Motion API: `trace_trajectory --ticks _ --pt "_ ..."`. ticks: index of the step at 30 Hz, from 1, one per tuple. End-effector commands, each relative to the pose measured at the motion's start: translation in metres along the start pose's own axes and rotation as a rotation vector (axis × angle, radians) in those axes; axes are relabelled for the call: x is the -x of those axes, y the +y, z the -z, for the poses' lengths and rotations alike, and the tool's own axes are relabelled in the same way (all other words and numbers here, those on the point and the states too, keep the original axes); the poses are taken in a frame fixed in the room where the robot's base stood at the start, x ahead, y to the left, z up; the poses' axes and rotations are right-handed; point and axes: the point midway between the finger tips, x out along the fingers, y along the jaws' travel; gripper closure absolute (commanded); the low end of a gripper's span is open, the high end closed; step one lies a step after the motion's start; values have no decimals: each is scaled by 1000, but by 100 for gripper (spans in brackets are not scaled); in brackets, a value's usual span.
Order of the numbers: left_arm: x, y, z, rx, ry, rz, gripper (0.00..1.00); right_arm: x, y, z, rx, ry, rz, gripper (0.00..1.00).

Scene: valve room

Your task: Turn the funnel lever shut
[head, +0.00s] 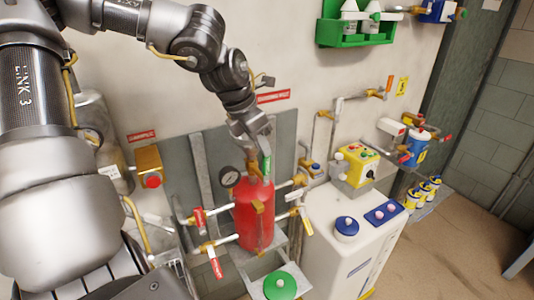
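A red vessel (254,222) stands upright among wall pipes in the middle of the head view. A green piece (266,167) shows at its top, and a yellow-orange piece (258,207) sits on its front. I cannot tell for sure which part is the funnel lever. My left gripper (262,150) points down from above at the vessel's top, right by the green piece. Its fingertips are small and partly hidden, so contact and finger opening are unclear. My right gripper is not in view.
A round gauge (229,177) sits left of the vessel. Pipes with red-handled valves (198,217) and white-tipped handles flank it. A white cabinet (340,240) with a yellow control box (356,167) stands right. A green round lid (279,286) is in front. Floor is clear at far right.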

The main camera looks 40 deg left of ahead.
Motion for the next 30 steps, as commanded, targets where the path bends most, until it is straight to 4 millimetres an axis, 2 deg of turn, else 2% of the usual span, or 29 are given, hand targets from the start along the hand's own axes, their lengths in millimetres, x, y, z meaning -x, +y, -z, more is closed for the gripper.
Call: trace_trajectory --ticks 3,9,19,20,24,30 --pt "-20 0 1 2 4 2 79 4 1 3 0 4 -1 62" --pt "-39 0 0 1 1 0 79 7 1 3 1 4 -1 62" --pt "-43 0 0 1 -2 0 79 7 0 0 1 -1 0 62" --pt "-43 0 0 1 -2 0 80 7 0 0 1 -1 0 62" --pt "-43 0 0 1 -2 0 99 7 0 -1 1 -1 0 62" --pt "-43 0 0 1 -2 0 100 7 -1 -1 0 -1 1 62"
